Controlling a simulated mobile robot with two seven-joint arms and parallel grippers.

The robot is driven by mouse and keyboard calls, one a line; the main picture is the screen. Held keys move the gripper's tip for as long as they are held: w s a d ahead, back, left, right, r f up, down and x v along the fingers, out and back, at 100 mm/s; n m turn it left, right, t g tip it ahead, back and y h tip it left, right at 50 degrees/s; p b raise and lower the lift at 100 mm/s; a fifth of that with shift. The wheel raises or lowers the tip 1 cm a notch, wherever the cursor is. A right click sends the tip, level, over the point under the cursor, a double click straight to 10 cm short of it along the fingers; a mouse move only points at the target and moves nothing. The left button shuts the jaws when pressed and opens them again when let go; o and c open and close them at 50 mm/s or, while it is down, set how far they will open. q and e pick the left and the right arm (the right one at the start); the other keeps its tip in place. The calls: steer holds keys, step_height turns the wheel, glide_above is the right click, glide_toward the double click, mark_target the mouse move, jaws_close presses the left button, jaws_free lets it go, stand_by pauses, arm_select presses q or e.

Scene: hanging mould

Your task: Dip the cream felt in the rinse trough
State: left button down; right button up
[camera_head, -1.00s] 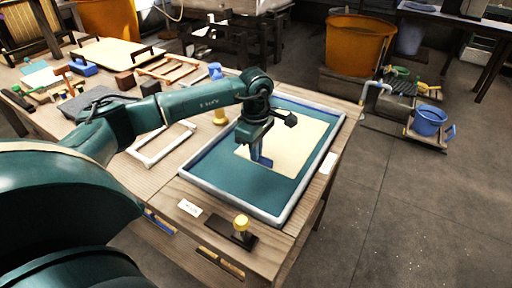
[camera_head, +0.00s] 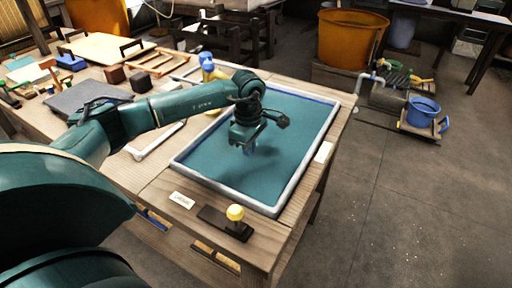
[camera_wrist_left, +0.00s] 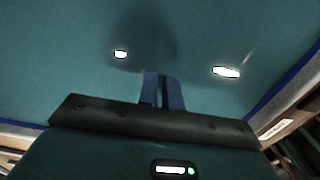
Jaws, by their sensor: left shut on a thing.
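The rinse trough (camera_head: 181,164) is a wide, shallow basin with a pale rim, filled with teal water (camera_head: 290,125). My left gripper (camera_head: 251,149) is over its middle with the blue fingers pointing down at the water. In the left wrist view the fingers (camera_wrist_left: 162,90) are close together, with teal water all around them. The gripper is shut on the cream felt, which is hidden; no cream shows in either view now. It appears to be under the opaque water. My right gripper is not in view.
A yellow-knobbed stamp-like tool (camera_head: 235,213) and a small white card (camera_head: 182,200) sit at the table's front edge. A white frame (camera_head: 160,143) lies left of the trough. Orange tub (camera_head: 350,40) and blue bucket (camera_head: 423,110) stand beyond. Floor at right is clear.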

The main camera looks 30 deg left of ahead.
arm_select(q)
steer(key=shift+w+b, duration=0.75)
steer(key=shift+w, duration=0.75)
steer(key=shift+s+r+p, duration=0.1)
steer(key=shift+s+p, duration=0.35)
steer(key=shift+s, duration=1.05)
